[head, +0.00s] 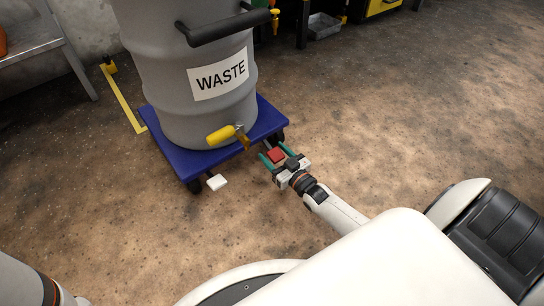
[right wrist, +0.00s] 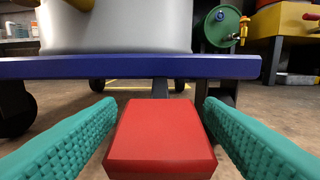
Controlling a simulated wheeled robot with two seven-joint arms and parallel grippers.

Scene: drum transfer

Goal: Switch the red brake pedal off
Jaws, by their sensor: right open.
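The red brake pedal (head: 277,155) sticks out from the right front side of the blue wheeled dolly (head: 187,163), low over the floor. My right gripper (head: 274,151) is open around it, with one green finger on each side. In the right wrist view the red pedal (right wrist: 160,138) fills the lower middle between the two fingers, with a narrow gap at each side. Its flat top faces up, and a dark arm behind it leads under the dolly. Only part of my left arm shows at the bottom left of the head view; its gripper is out of the picture.
A white pedal (head: 217,182) juts out left of the red one. A metal shelf (head: 30,40) stands at the left. Floor at the right is clear.

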